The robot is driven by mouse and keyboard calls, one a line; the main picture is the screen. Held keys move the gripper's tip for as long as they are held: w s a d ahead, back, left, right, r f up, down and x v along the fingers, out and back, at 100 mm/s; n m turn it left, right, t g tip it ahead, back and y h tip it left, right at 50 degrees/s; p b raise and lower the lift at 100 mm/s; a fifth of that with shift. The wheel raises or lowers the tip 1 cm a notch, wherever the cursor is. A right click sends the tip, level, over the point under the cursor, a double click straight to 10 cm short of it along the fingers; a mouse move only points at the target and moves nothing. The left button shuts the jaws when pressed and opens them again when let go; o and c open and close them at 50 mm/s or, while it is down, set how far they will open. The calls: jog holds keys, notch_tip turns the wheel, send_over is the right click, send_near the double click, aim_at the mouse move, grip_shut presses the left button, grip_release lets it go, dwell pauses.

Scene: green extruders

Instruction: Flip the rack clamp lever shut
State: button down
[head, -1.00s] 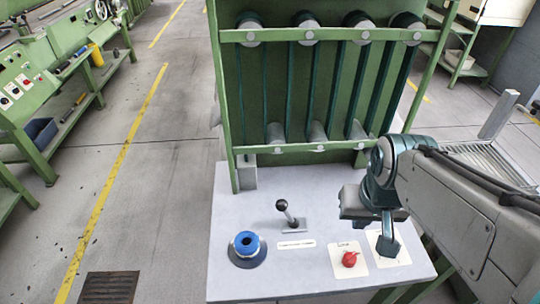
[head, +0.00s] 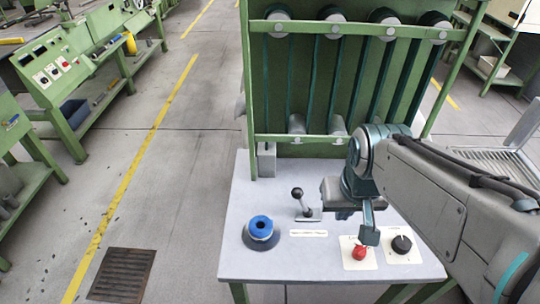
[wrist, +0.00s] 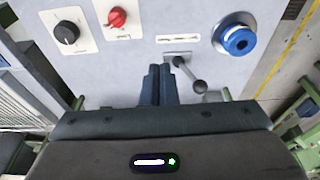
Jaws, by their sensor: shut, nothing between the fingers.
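The clamp lever is a dark ball knob (head: 298,193) on a short grey arm. It rises from a small base plate (head: 309,215) on the grey tabletop and leans a little back and left. The wrist view also shows the lever knob (wrist: 200,87), just right of my fingers. My gripper (head: 343,215) is over the table, to the right of the lever and apart from it in the head view. In the wrist view my gripper's two dark fingers (wrist: 157,70) are together and empty.
A blue round knob (head: 261,228) on a dark base stands left of the lever. A red knob (head: 359,252) and a black dial (head: 401,244) sit to the right. A green rack (head: 345,95) with several cylinders rises behind.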

jog(key=shift+d, duration=0.1)
jog(key=r+n+g+h+b, duration=0.1)
jog(key=n+g+h+b, duration=0.1)
jog(key=n, duration=0.6)
send_over(302, 202)
jog(key=s+a, duration=0.1)
jog(key=s, duration=0.2)
jog(key=w+a+n+h, duration=0.1)
jog(key=w+a+n, duration=0.2)
jog(key=a, duration=0.3)
jog(key=w+a+n+g+h+b, duration=0.1)
jog(key=w+a+n+h, duration=0.1)
jog(key=a, duration=0.4)
jog(key=w+n, duration=0.1)
jog(key=n, duration=0.1)
jog(key=shift+a+f+n, duration=0.2)
jog(key=shift+f+n, duration=0.1)
jog(key=shift+f, duration=0.05)
jog(key=s+d+f+b, duration=0.1)
jog(key=d+f, duration=0.7)
jog(key=shift+s+f+b, duration=0.2)
jog(key=shift+s+b, duration=0.05)
jog(key=shift+b, duration=0.05)
